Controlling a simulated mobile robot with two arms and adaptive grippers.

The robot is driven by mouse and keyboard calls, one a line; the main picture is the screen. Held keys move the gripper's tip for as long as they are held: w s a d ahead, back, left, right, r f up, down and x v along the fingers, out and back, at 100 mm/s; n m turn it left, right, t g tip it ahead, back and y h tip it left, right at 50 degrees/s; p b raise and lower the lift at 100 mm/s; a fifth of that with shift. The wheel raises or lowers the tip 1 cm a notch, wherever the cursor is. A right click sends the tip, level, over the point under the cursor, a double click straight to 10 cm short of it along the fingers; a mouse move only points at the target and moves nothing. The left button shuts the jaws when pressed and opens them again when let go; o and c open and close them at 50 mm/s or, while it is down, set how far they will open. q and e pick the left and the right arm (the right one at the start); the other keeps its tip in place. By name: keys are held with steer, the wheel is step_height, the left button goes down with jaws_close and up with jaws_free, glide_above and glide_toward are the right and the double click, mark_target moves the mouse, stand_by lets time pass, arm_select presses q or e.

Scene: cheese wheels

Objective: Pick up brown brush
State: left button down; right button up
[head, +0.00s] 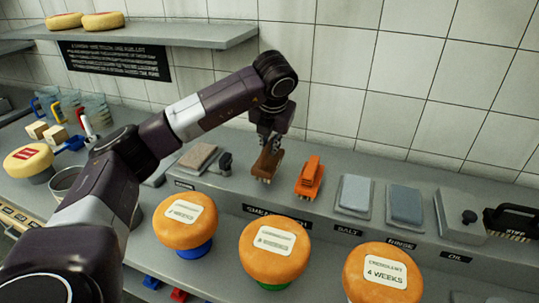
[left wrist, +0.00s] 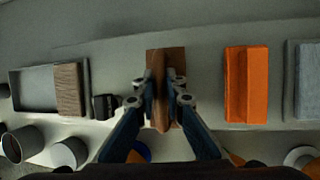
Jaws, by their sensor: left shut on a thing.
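The brown brush (head: 264,166) is at the raised back ledge, upright with its bristles down. In the left wrist view the brown brush (left wrist: 163,126) is between the two fingers. My left gripper (head: 268,138) comes down from above and is shut on the upper part of the brush. It also shows in the left wrist view (left wrist: 161,86), with one finger on each side of the handle. Whether the bristles touch the ledge is hard to tell. My right gripper is in neither view.
An orange brush (head: 309,177) lies just right of the brown one. Further right are blue-grey blocks in trays (head: 405,204) and a grey box (head: 460,215). Cheese wheels (head: 274,249) stand in front on the lower counter. A tiled wall (head: 400,80) closes the back.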

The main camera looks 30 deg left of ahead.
arm_select(q)
step_height(320, 180, up, 18)
steer(key=shift+f+b, duration=0.25)
steer(key=shift+b, duration=0.05)
stand_by(0.6)
